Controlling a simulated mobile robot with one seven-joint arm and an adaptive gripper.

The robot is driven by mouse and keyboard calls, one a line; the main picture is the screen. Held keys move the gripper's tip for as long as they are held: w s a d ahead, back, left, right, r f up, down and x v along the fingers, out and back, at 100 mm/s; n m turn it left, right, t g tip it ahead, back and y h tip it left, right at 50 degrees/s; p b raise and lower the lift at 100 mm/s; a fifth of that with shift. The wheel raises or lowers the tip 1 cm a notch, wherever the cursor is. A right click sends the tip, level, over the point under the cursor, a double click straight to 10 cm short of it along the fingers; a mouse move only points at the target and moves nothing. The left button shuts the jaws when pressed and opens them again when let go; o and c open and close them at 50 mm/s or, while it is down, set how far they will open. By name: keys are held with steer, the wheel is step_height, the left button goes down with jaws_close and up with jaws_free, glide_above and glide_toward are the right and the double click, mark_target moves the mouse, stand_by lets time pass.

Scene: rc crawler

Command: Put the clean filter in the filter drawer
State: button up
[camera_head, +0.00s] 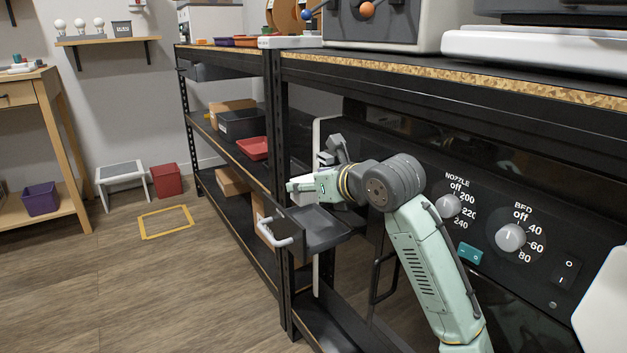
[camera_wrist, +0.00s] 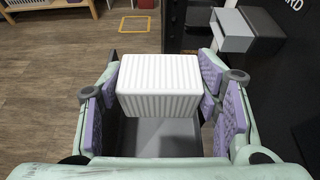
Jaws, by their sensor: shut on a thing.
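The clean filter (camera_wrist: 160,88) is a white pleated block in the wrist view. My gripper (camera_head: 302,185) is shut on it, with a purple-padded finger on each side. The filter drawer (camera_head: 318,232) is a dark grey open tray with a light handle (camera_head: 278,232), pulled out from the black rack. My gripper is above the drawer in the head view. The drawer's grey floor (camera_wrist: 150,138) shows below the filter in the wrist view. The filter is hard to make out in the head view, and its underside is hidden.
A black panel with a nozzle knob (camera_head: 448,206) and a bed knob (camera_head: 510,237) stands right of the drawer. A rack upright (camera_head: 277,130) is close behind my gripper. A grey box-like part (camera_wrist: 232,28) juts out at upper right in the wrist view.

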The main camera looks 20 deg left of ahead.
steer(key=shift+f+b, duration=2.2)
steer(key=shift+f, duration=1.05)
steer(key=shift+f+b, duration=0.5)
steer(key=shift+f, duration=0.05)
steer(key=o, duration=1.3)
steer(key=shift+o, duration=0.2)
steer(key=v, duration=1.2)
